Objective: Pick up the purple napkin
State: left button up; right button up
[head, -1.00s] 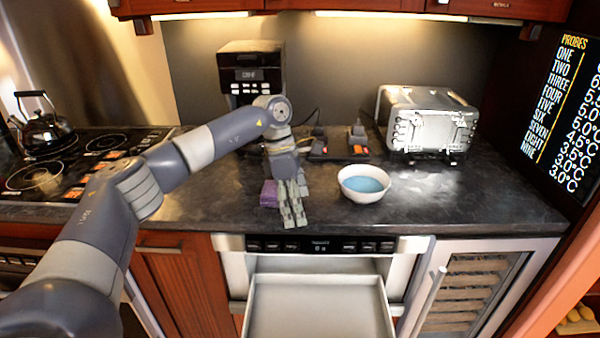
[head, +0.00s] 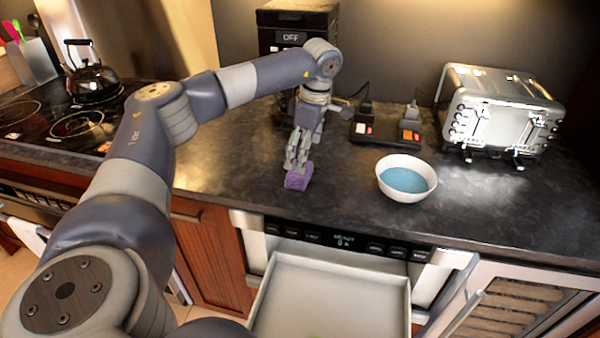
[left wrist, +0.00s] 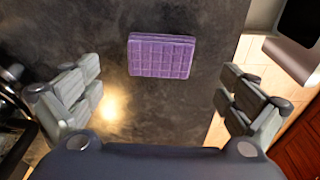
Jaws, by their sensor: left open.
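The purple napkin (head: 299,177) lies folded on the dark countertop, near its front edge and left of the white bowl. In the left wrist view the napkin (left wrist: 161,55) lies flat, its grid pattern showing, ahead of and between the spread fingers. My left gripper (head: 298,160) points down at the napkin, just behind it in the head view. In the left wrist view the left gripper (left wrist: 160,103) is open with nothing between its fingers. Whether a finger touches the napkin cannot be told. My right gripper is not in view.
A white bowl (head: 407,190) with blue contents stands right of the napkin. A silver toaster (head: 497,118), a black coffee machine (head: 283,28) and a power strip (head: 386,134) stand behind. An open drawer (head: 330,294) juts out below the counter edge. A kettle (head: 92,80) sits on the stove at left.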

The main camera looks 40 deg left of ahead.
aim_at(299, 174)
pick_arm(q)
jog(key=f, duration=0.2)
jog(key=f+p, duration=0.1)
jog(key=shift+s+a+f, duration=0.25)
jog(key=shift+s+f, duration=0.05)
jog(key=shift+f, duration=0.05)
jog(key=shift+a+f, duration=0.1)
jog(key=shift+f, duration=0.3)
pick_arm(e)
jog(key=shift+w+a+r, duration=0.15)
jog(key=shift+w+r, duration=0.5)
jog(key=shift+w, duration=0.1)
pick_arm(q)
jog(key=shift+c, duration=0.3)
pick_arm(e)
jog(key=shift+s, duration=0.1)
pick_arm(q)
jog(key=c, duration=1)
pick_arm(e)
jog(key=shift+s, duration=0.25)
pick_arm(q)
jog(key=shift+r, duration=0.1)
